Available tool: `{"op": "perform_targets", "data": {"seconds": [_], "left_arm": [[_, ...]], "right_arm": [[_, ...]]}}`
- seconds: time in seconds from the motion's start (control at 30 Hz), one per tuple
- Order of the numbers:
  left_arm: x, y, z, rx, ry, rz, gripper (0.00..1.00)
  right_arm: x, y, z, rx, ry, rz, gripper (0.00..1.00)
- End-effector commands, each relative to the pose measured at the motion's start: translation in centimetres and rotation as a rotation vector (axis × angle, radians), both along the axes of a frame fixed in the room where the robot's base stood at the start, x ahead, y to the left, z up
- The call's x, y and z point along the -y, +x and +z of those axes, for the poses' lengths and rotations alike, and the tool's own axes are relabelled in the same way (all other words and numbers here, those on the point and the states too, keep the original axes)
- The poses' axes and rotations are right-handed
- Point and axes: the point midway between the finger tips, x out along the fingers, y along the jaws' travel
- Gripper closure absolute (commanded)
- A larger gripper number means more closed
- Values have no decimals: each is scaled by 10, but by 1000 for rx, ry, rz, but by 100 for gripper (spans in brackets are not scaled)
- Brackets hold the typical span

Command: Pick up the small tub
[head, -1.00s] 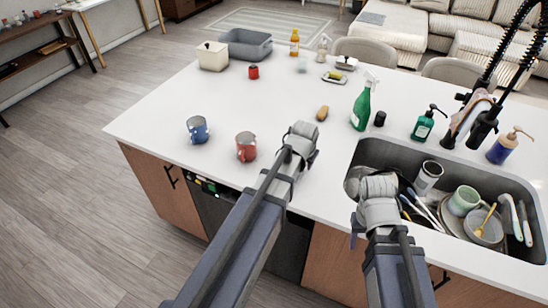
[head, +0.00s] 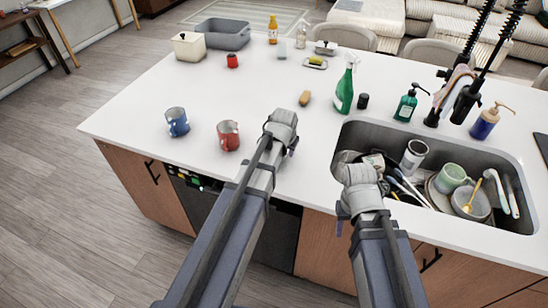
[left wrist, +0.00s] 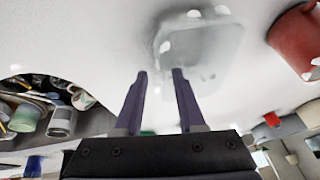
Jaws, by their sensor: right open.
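A small translucent grey-white tub (left wrist: 200,50) shows on the white counter in the left wrist view, just beyond my left fingertips. In the head view it cannot be made out; my left arm seems to cover that spot. My left gripper (left wrist: 160,74) has its two fingers apart with nothing between them, pointing toward the tub; in the head view it (head: 281,128) is over the counter, right of the red mug. My right gripper (head: 357,175) is open over the near left part of the sink; its fingers are hard to see.
A red mug (head: 228,137) and a blue mug (head: 177,122) stand left of my left gripper. The sink (head: 430,138) on the right holds dishes. A green spray bottle (head: 345,90), brown item (head: 305,98) and grey bin (head: 222,34) stand farther back. The middle-left counter is clear.

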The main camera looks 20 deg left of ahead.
Motion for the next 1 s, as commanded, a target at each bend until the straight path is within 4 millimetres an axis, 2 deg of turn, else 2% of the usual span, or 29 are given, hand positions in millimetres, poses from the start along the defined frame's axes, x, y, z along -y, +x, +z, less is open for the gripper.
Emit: {"op": "perform_targets", "data": {"seconds": [0.03, 0.23, 1.0], "left_arm": [[-2, 3, -13, 0, 0, 0, 61], [-4, 12, -34, 0, 0, -1, 61], [-4, 13, -39, 0, 0, 0, 61]], "right_arm": [[0, 0, -12, 0, 0, 0, 50], [0, 0, -34, 0, 0, 0, 50], [0, 0, -39, 0, 0, 0, 50]]}}
